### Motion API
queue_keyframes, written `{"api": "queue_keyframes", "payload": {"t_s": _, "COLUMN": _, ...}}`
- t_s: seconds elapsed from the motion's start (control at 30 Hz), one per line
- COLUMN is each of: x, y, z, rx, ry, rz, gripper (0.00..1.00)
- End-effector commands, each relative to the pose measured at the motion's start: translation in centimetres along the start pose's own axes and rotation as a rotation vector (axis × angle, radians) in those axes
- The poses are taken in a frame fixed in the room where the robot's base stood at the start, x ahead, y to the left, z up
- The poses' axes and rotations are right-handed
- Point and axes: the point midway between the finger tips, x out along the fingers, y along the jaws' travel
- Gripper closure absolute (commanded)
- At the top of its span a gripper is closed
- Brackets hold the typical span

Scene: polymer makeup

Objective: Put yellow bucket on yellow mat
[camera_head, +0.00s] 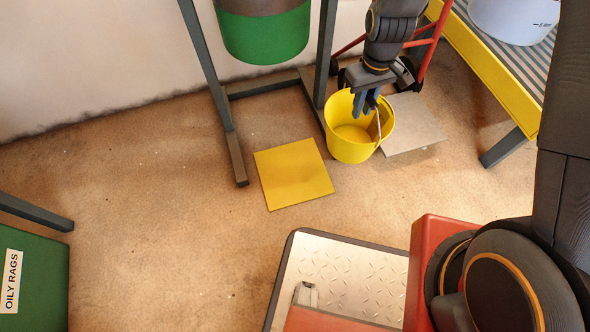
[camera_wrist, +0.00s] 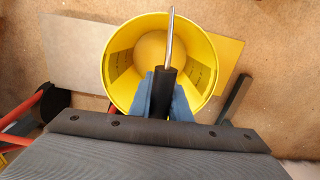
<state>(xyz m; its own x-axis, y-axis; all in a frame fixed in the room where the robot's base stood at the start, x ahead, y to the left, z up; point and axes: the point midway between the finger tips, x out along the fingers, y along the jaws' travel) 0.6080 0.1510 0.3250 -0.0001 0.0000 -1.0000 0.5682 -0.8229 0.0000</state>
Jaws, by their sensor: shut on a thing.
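The yellow bucket (camera_head: 345,143) is upright and looks empty. In the head view it stands or hangs just right of the yellow mat (camera_head: 293,174), partly over the edge of a grey mat. My gripper (camera_head: 367,105) is over the bucket's right part, with blue fingers shut on its handle. In the wrist view the bucket (camera_wrist: 118,82) is under my gripper (camera_wrist: 166,95), and its metal handle with a black grip runs between the fingers. The yellow mat (camera_wrist: 229,60) shows behind the bucket on the right. I cannot tell whether the bucket touches the floor.
The grey mat (camera_head: 415,130) lies right of the bucket. A dark metal stand (camera_head: 236,150) with a green container (camera_head: 265,35) rises behind the yellow mat. A red hand truck (camera_head: 432,45) and a yellow-edged conveyor (camera_head: 490,75) are at right.

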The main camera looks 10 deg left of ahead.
Motion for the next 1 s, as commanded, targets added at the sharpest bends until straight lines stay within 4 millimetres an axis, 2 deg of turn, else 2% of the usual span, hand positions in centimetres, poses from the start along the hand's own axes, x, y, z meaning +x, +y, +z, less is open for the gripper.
{"api": "queue_keyframes", "payload": {"t_s": 0.03, "x": 0.3, "y": -2.8, "z": -0.9, "rx": -0.104, "ry": -0.002, "rz": -0.001, "gripper": 1.0}}
{"api": "queue_keyframes", "payload": {"t_s": 0.2, "x": 1.4, "y": -10.6, "z": -2.8, "rx": -0.414, "ry": -0.001, "rz": 0.0, "gripper": 1.0}}
{"api": "queue_keyframes", "payload": {"t_s": 0.3, "x": 2.0, "y": -14.2, "z": -3.2, "rx": -0.555, "ry": -0.001, "rz": 0.0, "gripper": 1.0}}
{"api": "queue_keyframes", "payload": {"t_s": 0.4, "x": 2.4, "y": -16.8, "z": -3.3, "rx": -0.654, "ry": 0.0, "rz": 0.0, "gripper": 1.0}}
{"api": "queue_keyframes", "payload": {"t_s": 0.5, "x": 2.7, "y": -18.2, "z": -3.3, "rx": -0.711, "ry": 0.0, "rz": 0.0, "gripper": 1.0}}
{"api": "queue_keyframes", "payload": {"t_s": 0.63, "x": 3.6, "y": -18.8, "z": -3.3, "rx": -0.735, "ry": -0.001, "rz": 0.0, "gripper": 1.0}}
{"api": "queue_keyframes", "payload": {"t_s": 0.9, "x": 8.3, "y": -18.7, "z": -3.3, "rx": -0.734, "ry": -0.003, "rz": -0.001, "gripper": 1.0}}
{"api": "queue_keyframes", "payload": {"t_s": 1.0, "x": 9.2, "y": -18.7, "z": -3.4, "rx": -0.733, "ry": 0.0, "rz": 0.0, "gripper": 1.0}}
